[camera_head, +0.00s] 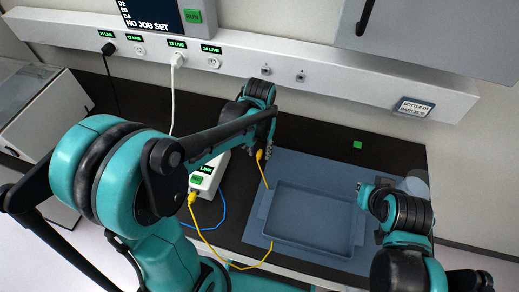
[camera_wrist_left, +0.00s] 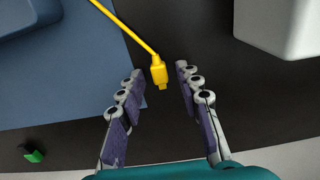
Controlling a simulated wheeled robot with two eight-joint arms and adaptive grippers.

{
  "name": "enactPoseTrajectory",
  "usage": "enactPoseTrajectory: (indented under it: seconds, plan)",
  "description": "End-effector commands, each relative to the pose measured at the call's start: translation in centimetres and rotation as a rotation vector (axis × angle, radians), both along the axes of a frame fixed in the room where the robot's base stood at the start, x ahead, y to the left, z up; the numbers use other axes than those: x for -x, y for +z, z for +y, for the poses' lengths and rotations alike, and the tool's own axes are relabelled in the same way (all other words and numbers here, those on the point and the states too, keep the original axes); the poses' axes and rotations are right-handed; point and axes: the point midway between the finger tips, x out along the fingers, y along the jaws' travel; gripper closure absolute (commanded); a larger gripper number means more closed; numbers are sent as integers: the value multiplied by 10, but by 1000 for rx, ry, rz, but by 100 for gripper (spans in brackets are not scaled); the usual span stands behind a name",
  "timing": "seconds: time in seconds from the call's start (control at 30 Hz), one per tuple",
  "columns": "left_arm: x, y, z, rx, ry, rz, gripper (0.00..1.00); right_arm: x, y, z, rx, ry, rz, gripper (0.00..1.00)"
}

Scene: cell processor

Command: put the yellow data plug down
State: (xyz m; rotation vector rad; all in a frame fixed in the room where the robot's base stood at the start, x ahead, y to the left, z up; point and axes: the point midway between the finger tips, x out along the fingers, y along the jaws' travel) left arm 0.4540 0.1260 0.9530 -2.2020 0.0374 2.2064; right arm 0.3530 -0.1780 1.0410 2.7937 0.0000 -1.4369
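The yellow data plug (camera_head: 259,155) is at the dark counter beside the blue mat's upper left corner, its yellow cable running toward the mat. In the left wrist view the plug (camera_wrist_left: 158,72) sits between the fingertips of my left gripper (camera_wrist_left: 159,74), with gaps on both sides. My left gripper (camera_head: 266,128) is open, its fingers pointing down just above the plug. I cannot tell whether the plug fully rests on the counter. My right gripper (camera_head: 364,188) is by the tray's right side; its opening is unclear.
A grey-blue tray (camera_head: 312,243) lies on the blue mat (camera_head: 322,168). A white link box (camera_head: 207,180) with another yellow plug (camera_head: 192,198) stands to the left. A wall rail (camera_head: 240,50) with sockets runs along the back.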

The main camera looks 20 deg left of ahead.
Motion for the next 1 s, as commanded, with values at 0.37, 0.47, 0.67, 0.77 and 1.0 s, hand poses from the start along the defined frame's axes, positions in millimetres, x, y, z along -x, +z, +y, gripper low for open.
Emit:
enactPoseTrajectory:
  seconds: [0.37, 0.47, 0.67, 0.77, 1.0]
  plan:
    - [0, 63, 0, 0, 0, 0, 65, 0, 25, 0, 0, 0, 0, 100]
    - [0, 85, 0, 0, 0, 0, 65, 0, 32, 0, 0, 0, 0, 100]
    - [0, 114, 0, 0, 0, 0, 65, 0, 40, 0, 0, 0, 0, 100]
    - [0, 122, 0, 0, 0, -3, 65, 0, 41, 0, 0, 0, 0, 100]
    - [31, 136, 17, 14, 11, -150, 65, 0, 41, 0, 0, 0, 0, 100]
